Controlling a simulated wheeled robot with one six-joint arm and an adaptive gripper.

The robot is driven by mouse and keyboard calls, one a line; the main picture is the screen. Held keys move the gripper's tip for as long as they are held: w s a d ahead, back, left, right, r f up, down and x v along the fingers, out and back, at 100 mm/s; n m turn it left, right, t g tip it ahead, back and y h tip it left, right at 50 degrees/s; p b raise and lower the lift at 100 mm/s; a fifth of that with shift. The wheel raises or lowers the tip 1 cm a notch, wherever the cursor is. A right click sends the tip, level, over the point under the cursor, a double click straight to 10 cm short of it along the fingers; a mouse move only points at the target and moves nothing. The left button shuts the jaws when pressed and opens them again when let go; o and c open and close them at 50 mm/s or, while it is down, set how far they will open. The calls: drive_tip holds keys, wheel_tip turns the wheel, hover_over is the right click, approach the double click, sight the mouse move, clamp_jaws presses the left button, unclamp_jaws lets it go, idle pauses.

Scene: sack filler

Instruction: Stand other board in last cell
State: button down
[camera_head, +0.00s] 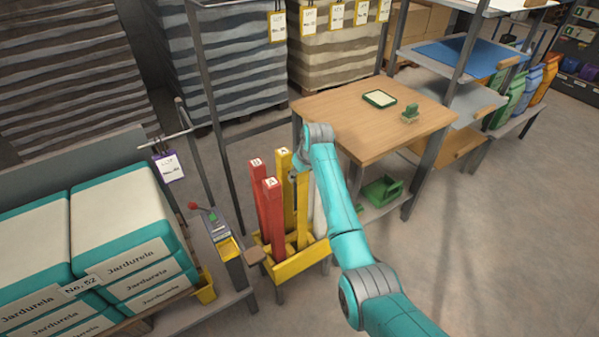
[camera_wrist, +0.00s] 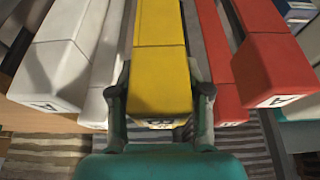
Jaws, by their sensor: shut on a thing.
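My gripper (camera_wrist: 160,100) has its two fingers on either side of a yellow board (camera_wrist: 160,55) and is shut on it. In the head view my gripper (camera_head: 293,178) is among the upright boards, partly hidden by my arm. A yellow board (camera_head: 283,185) and two red boards (camera_head: 271,215) stand upright in a yellow rack (camera_head: 297,265). White boards (camera_wrist: 62,55) are left of the held board in the wrist view, and red boards (camera_wrist: 265,55) are right of it. I cannot tell whether the held board's lower end touches the rack floor.
A wooden table (camera_head: 365,125) stands behind the rack, with a green-rimmed tray (camera_head: 379,98) and a small green object (camera_head: 411,113) on it. Stacked teal-and-white sacks (camera_head: 128,225) are at the left. A machine with a red lever (camera_head: 210,215) stands close beside the rack. Open floor is at the right.

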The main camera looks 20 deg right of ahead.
drive_tip(key=shift+f, duration=0.35)
drive_tip(key=shift+c, duration=2.2)
unclamp_jaws()
drive_tip(key=v, duration=1.2)
